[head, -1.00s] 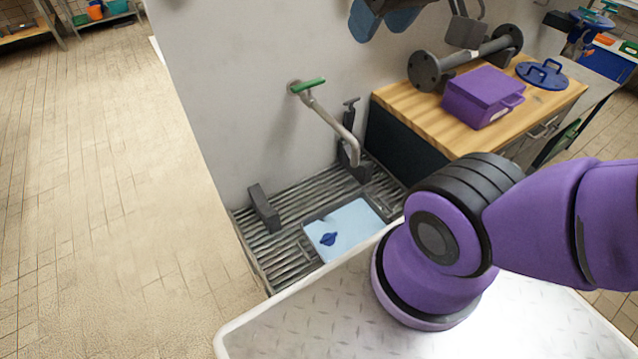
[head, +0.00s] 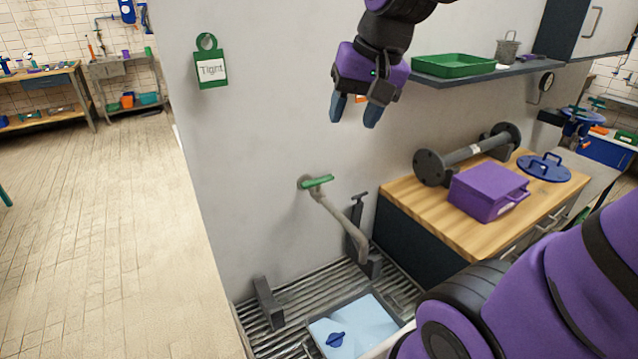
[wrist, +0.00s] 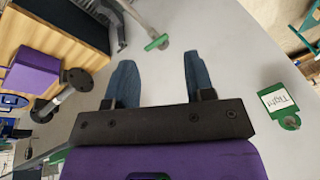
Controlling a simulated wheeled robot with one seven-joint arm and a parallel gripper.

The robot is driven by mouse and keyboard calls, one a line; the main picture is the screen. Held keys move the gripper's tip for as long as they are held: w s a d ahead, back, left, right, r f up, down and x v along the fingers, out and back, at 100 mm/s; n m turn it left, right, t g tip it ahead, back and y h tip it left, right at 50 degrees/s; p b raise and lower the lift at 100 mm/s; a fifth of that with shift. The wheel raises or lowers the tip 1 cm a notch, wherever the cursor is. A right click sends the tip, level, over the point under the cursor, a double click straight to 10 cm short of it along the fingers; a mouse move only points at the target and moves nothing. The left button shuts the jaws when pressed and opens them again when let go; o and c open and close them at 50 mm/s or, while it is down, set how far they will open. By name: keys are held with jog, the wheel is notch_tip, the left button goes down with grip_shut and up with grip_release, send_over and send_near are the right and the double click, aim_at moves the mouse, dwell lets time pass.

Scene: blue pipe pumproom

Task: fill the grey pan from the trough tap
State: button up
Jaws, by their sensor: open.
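The trough tap has a green lever handle (head: 317,182) on the grey wall and a bent grey spout (head: 345,226) pointing down. The handle also shows in the wrist view (wrist: 157,42), just beyond my fingertips. Below is the ribbed trough (head: 300,298). A grey-rimmed rectangular vessel (head: 385,312) sits in it, pale blue inside, with a small dark blue piece (head: 336,339); I cannot tell whether this is the grey pan, or whether the pale blue is water. My gripper (head: 353,118) is open and empty, above the tap, fingers pointing down.
A wooden counter (head: 418,211) right of the trough holds a purple box (head: 487,192), a dark flanged pipe (head: 466,155) and a blue lid (head: 545,167). A shelf with a green tray (head: 453,65) is right of my gripper. A green tag (head: 210,70) hangs on the wall. The left floor is clear.

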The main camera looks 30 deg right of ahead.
jog(key=w+d+f+m+g+y, duration=0.1)
jog(key=w+d+f+m, duration=0.15)
jog(key=w, duration=0.45)
jog(key=w+d+f+m+g+y, duration=0.1)
jog(key=w+d+f+m, duration=0.1)
jog(key=w+f+m, duration=0.3)
jog(key=m+g+y, duration=0.1)
jog(key=m, duration=0.5)
send_near(318, 179)
jog(key=shift+d+r, duration=0.15)
jog(key=shift+r, duration=0.2)
jog(key=shift+f, duration=0.2)
jog(key=x, duration=1)
jog(key=shift+s+a+f, duration=0.1)
jog(key=shift+a+f, duration=0.1)
jog(key=shift+f, duration=0.05)
grip_shut()
jog(key=shift+n+g, duration=0.8)
jog(key=shift+n, duration=0.75)
grip_release()
